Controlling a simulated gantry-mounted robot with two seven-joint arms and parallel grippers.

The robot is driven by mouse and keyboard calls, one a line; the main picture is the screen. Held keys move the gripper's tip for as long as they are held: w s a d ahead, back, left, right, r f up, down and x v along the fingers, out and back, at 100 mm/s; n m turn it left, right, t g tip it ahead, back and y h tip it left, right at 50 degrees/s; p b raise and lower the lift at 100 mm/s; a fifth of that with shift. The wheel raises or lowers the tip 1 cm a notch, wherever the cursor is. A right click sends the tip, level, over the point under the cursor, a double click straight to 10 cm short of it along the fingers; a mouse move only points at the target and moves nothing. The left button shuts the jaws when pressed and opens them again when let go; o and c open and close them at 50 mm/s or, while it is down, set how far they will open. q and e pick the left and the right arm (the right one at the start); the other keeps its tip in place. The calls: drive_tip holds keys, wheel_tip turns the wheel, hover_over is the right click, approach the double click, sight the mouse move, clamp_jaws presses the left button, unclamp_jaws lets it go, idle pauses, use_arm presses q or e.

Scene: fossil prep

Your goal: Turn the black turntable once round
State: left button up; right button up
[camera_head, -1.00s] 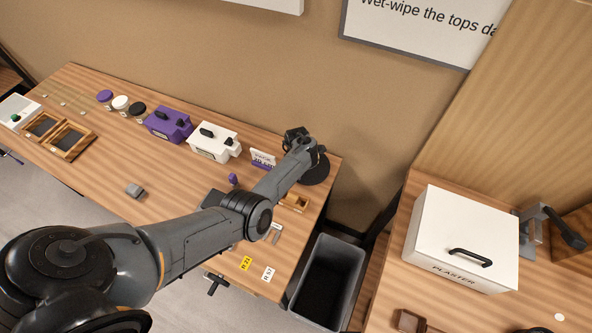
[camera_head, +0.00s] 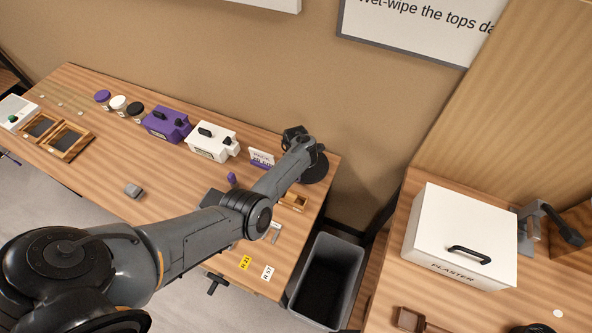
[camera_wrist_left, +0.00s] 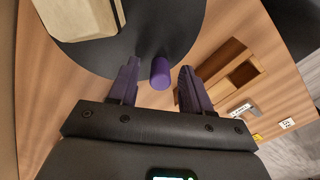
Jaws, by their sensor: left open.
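The black turntable (camera_head: 317,170) is at the far right corner of the left bench, partly hidden behind my left arm. In the left wrist view the turntable (camera_wrist_left: 185,30) is a dark disc with a pale beige block (camera_wrist_left: 80,16) on it. A purple peg (camera_wrist_left: 160,73) stands at the disc's near edge. My left gripper (camera_wrist_left: 159,66) is open, with one purple finger on each side of the peg and a gap on both sides. In the head view its fingers are hidden by the arm. My right gripper is not in view.
A wooden tray (camera_wrist_left: 243,70) lies right of the fingers, beside the disc. White (camera_head: 207,148) and purple (camera_head: 160,124) boxes stand along the bench's back. A grey bin (camera_head: 347,255) stands off the bench's right end. The bench's middle is mostly clear.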

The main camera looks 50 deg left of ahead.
use_arm(q)
drive_tip(key=shift+r, duration=0.1)
wheel_tip(320, 180, up, 11)
drive_tip(key=p, duration=0.3)
drive_tip(key=shift+f, duration=0.2)
idle(0.4)
drive_tip(key=s+d+r+m+t+p, duration=0.1)
drive_tip(key=s+d+r+m, duration=0.3)
drive_tip(key=s+m, duration=0.5)
drive_tip(key=s+d+r+m+t+p, duration=0.1)
drive_tip(key=s+d+r+m, duration=0.3)
drive_tip(key=s+d+m, duration=0.5)
drive_tip(key=s+d+r+m+t+p, duration=0.1)
drive_tip(key=s+d+r+m+p, duration=0.2)
drive_tip(key=s+d+r+m, duration=0.2)
drive_tip(key=s+d+m, duration=0.2)
drive_tip(key=s+m, duration=0.2)
drive_tip(key=m, duration=0.2)
drive_tip(key=shift+s+d+m+t, duration=0.15)
drive_tip(key=shift+m+t, duration=0.15)
